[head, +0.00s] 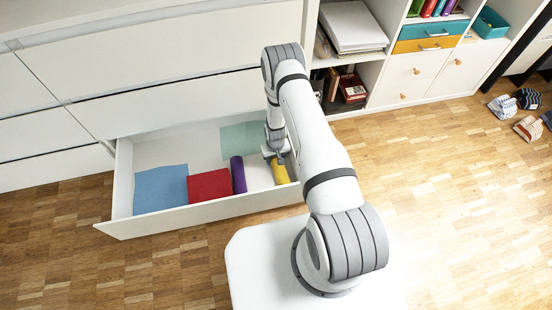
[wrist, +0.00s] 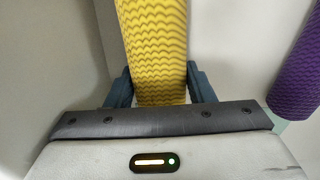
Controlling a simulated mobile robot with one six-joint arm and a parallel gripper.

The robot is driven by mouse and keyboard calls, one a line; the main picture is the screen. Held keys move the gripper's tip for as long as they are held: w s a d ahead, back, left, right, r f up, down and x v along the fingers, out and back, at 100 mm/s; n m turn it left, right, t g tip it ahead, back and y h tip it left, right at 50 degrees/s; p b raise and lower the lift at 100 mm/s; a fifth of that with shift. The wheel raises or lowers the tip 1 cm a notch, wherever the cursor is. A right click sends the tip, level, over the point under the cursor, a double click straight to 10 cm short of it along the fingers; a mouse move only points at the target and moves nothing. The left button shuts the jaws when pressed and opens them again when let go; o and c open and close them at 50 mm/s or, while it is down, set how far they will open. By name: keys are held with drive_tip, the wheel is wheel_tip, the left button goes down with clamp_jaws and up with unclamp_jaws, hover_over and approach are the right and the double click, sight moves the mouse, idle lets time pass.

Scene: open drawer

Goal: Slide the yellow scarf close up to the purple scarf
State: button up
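The yellow scarf (head: 281,173) is a rolled bundle near the right end of the open drawer. In the wrist view the yellow scarf (wrist: 153,45) lies between the two dark fingers of my gripper (wrist: 160,88), one finger close along each side. I cannot tell whether the fingers press on it. In the head view my gripper (head: 274,153) is down in the drawer at the scarf's far end. The purple scarf (head: 238,175) is a roll to the left, apart from the yellow one; it shows at the right of the wrist view (wrist: 298,85).
The open drawer (head: 160,222) also holds a blue cloth (head: 160,188), a red cloth (head: 209,186) and a pale green cloth (head: 237,137). Bare drawer floor (head: 259,178) lies between the purple and yellow scarves. The drawer's right wall is close to the yellow scarf.

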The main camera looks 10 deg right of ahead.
sight(257, 167)
drive_tip(key=c, duration=0.5)
drive_tip(key=shift+a+b, duration=0.7)
drive_tip(key=shift+a, duration=3.4)
drive_tip(key=shift+c, duration=0.2)
drive_tip(key=o, duration=1.1)
drive_tip(key=shift+r, duration=0.1)
wheel_tip(257, 167, up, 8)
drive_tip(key=p, duration=0.2)
drive_tip(key=shift+f+p, duration=0.2)
drive_tip(key=shift+p, duration=0.2)
